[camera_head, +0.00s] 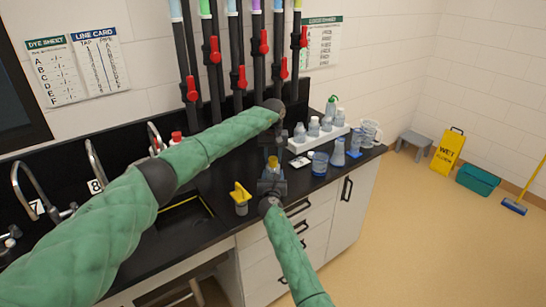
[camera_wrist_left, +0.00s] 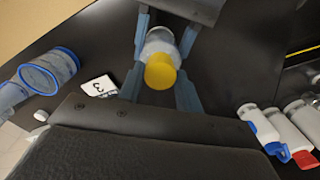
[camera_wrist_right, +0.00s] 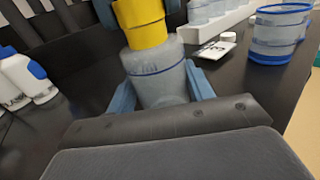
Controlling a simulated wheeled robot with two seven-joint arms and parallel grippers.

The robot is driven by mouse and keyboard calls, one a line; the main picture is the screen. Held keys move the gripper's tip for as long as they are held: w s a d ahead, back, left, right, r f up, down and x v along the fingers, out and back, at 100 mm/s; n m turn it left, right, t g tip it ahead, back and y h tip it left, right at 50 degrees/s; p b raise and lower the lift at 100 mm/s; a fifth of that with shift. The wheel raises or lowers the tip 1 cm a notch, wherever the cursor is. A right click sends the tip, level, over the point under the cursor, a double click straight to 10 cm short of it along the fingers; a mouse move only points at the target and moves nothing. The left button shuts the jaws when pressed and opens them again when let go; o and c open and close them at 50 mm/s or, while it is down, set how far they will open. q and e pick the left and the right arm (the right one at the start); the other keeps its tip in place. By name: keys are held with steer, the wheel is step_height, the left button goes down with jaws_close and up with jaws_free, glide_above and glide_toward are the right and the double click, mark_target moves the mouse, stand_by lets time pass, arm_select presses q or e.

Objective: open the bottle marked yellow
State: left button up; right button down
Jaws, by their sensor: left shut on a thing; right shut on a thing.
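A translucent bottle (camera_wrist_right: 160,78) with a yellow cap (camera_wrist_right: 141,22) stands upright over the black counter. In the left wrist view the cap (camera_wrist_left: 160,72) faces the camera, with the bottle body (camera_wrist_left: 157,40) beyond it. My right gripper (camera_wrist_right: 160,92) is shut on the bottle body, a finger on each side. My left gripper (camera_wrist_left: 159,86) comes from the opposite side, its fingers on either side of the yellow cap, shut on it. In the head view the yellow cap (camera_head: 272,163) shows between my arms. The cap sits on the bottle; whether it has turned cannot be told.
A small jar with a yellow wedge-shaped top (camera_head: 241,198) stands left of my right gripper. A blue-rimmed beaker (camera_head: 319,163) and a white tray (camera_head: 322,139) of bottles stand right. Taps (camera_head: 95,160) and a sink lie left; pipes with red valves (camera_head: 214,50) rise behind.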

arm_select(q)
steer(key=n, duration=2.8)
steer(key=shift+r, duration=0.1)
arm_select(e)
steer(key=shift+a, duration=0.1)
arm_select(q)
steer(key=n, duration=0.5)
steer(key=shift+w+n, duration=0.1)
steer(key=shift+n, duration=0.3)
steer(key=n, duration=0.6)
steer(key=shift+n, duration=0.4)
steer(key=n, duration=0.5)
steer(key=shift+a+r+n, duration=0.1)
steer(key=shift+n, duration=0.3)
steer(key=n, duration=0.5)
steer(key=shift+n, duration=0.3)
steer(key=shift+r, duration=0.4)
